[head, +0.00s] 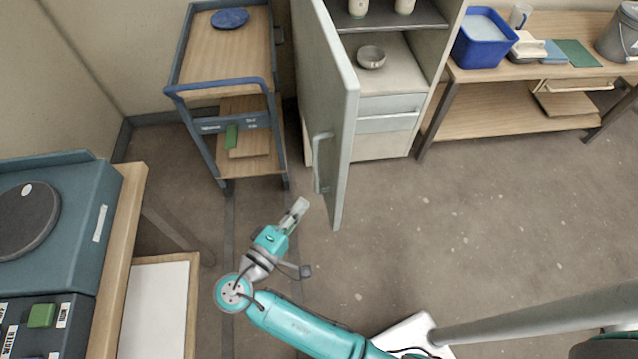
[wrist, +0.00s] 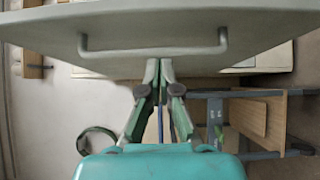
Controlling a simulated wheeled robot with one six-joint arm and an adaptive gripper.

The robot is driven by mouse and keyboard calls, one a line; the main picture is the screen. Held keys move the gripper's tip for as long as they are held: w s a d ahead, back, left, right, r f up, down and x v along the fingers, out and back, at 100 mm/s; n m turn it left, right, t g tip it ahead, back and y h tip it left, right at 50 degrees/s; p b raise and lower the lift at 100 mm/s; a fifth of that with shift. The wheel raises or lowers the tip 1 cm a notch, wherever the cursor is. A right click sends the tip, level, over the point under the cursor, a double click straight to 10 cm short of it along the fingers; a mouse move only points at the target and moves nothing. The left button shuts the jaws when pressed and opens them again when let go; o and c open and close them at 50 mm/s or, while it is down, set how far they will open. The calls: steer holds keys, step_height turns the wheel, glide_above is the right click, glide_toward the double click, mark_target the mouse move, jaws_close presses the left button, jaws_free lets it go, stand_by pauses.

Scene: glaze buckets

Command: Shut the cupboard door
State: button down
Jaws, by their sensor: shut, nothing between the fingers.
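The cupboard (head: 398,80) stands at the top middle of the head view. Its pale grey door (head: 333,90) is wide open, swung out toward me. A bar handle (head: 318,165) is on the door's left face, near its free edge. My gripper (head: 301,205) is shut and empty, just left of the door's free edge and below the handle in the picture. In the wrist view the door (wrist: 160,20) spans the top with its handle (wrist: 153,50). My fingertips (wrist: 160,64) point at the door close to the handle; I cannot tell if they touch.
A blue-framed trolley (head: 225,90) stands left of the door. A bench (head: 530,95) with a blue tub (head: 485,40) is at the right. A teal unit (head: 60,220) sits on a table at the left. A bowl (head: 371,57) is inside the cupboard. Floor right of the door is clear.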

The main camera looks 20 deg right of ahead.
mark_target(331, 168)
steer(key=x, duration=0.9)
steer(key=shift+w+d, duration=0.2)
steer(key=shift+d, duration=0.15)
